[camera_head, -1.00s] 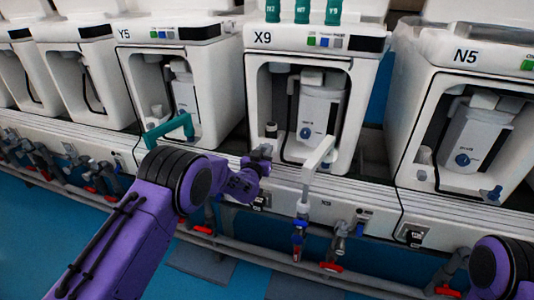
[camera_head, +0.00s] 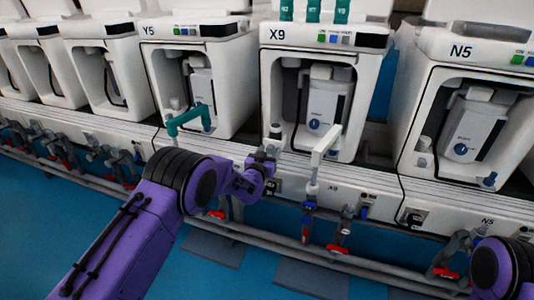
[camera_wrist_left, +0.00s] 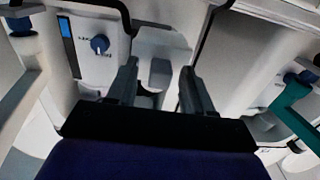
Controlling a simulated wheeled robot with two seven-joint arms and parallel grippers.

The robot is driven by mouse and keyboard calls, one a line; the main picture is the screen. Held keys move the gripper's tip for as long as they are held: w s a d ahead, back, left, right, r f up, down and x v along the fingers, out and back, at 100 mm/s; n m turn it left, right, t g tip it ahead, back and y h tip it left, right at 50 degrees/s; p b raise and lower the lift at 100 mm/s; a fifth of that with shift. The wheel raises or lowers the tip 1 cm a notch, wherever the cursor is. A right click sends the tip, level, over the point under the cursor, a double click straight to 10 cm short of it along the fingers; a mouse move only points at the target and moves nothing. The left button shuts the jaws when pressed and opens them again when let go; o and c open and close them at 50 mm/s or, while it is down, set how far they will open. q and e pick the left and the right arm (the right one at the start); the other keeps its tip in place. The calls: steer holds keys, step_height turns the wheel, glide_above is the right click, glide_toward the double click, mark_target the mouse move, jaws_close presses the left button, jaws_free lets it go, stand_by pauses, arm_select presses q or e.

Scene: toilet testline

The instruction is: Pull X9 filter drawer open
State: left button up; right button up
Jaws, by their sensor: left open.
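The X9 unit (camera_head: 325,43) is a white toilet-test station with an open-fronted bay. A grey-white canister (camera_head: 322,105) with a blue knob stands inside. Below the bay runs a white front panel with a small X9 label (camera_head: 333,187); I cannot tell the filter drawer's outline or whether it is open. My left gripper (camera_head: 270,153) is by the lower left of the X9 bay. In the left wrist view its two dark fingers (camera_wrist_left: 158,92) are apart, with a small grey block (camera_wrist_left: 160,72) seen between them; contact is not clear. My right gripper is out of view.
A white tap-like pipe (camera_head: 325,145) rises right of my left gripper. A teal pipe (camera_head: 188,119) stands before Y5. Pipes with red-handled valves (camera_head: 338,248) run below the panel. The N5 unit (camera_head: 465,55) is at right.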

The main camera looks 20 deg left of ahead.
arm_select(q)
steer(key=shift+s, duration=0.1)
steer(key=shift+s, duration=0.4)
steer(key=s+p, duration=0.2)
steer(key=s, duration=0.7)
steer(key=shift+s+a, duration=0.2)
steer(key=shift+s, duration=0.1)
